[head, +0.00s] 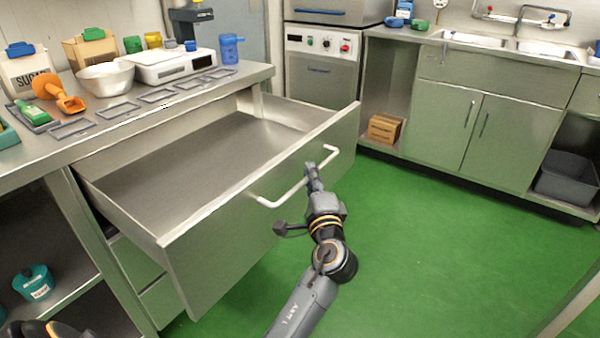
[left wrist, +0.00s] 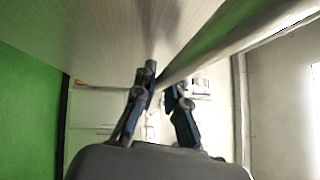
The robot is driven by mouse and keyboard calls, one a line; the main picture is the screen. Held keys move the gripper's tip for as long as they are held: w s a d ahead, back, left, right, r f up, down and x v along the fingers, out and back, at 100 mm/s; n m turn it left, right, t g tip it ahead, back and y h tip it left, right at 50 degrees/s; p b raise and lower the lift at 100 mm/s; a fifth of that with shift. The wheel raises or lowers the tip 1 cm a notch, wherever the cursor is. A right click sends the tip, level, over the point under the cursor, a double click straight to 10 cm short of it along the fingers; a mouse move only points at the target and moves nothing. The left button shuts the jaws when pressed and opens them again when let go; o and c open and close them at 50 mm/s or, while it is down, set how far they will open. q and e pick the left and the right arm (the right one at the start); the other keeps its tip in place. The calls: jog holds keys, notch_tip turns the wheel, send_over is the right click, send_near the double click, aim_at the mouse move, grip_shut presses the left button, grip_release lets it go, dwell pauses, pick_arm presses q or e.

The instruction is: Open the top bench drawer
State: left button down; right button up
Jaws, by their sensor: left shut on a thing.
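The top bench drawer (head: 215,148) is pulled far out from under the steel bench in the head view. Its inside is bare. A pale bar handle (head: 285,194) runs along its front panel (head: 235,240). My left gripper (head: 313,172) is at the handle's middle and shut on it. In the left wrist view the two fingers (left wrist: 163,92) are on either side of the handle bar (left wrist: 225,40), beside the drawer's front. The fingertips are small and partly hidden in the head view. My right gripper does not show.
The bench top (head: 235,76) holds a white scale (head: 165,68), a bowl (head: 105,77), an orange scoop (head: 60,92) and several small trays. Two lower drawers (head: 135,265) are shut. The green floor (head: 430,240) is clear. A sink cabinet (head: 480,125) stands behind.

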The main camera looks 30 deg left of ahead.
pick_arm(q)
jog(key=shift+d+f, duration=0.1)
jog(key=shift+d, duration=0.25)
jog(key=c, duration=1.4)
grip_release()
jog(key=shift+o, duration=0.2)
jog(key=v, duration=1.2)
